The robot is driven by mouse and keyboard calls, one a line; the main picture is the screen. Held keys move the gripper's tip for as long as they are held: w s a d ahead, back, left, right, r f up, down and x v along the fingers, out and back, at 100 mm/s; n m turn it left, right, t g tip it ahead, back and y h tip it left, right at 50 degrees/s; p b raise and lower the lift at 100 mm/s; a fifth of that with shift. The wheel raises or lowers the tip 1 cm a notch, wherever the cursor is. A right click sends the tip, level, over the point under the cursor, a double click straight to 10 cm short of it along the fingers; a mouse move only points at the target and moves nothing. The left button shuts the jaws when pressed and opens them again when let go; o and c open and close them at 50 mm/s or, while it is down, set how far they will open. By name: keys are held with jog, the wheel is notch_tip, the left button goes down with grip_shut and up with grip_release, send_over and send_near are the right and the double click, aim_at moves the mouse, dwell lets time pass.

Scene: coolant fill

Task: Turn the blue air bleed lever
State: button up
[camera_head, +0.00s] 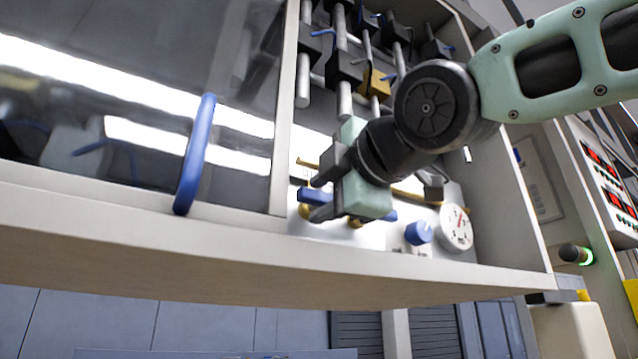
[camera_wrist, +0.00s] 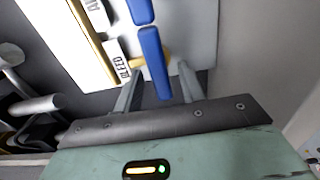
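A blue lever (camera_wrist: 154,62) on a brass stem shows in the wrist view, beside a white label reading "BLEED" (camera_wrist: 116,62). My gripper (camera_wrist: 160,78) is open, with one finger on each side of this lever and visible gaps between. A second blue piece (camera_wrist: 142,10) lies in line just beyond it, near a label that seems to read "AIR" (camera_wrist: 94,8). In the head view my gripper (camera_head: 321,197) is at the white panel, with a blue lever (camera_head: 313,195) between its fingertips. Another blue handle end (camera_head: 388,216) shows right of the gripper, which partly hides it.
A blue knob (camera_head: 418,232) and a round dial gauge (camera_head: 457,228) sit right of the gripper. Pipes and dark valves (camera_head: 345,68) hang above. A glass door with a blue handle (camera_head: 195,153) is on the left. The cabinet's front ledge (camera_head: 300,262) runs below.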

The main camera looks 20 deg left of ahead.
jog(key=shift+w+a, duration=0.5)
jog(key=shift+a, duration=0.05)
grip_shut()
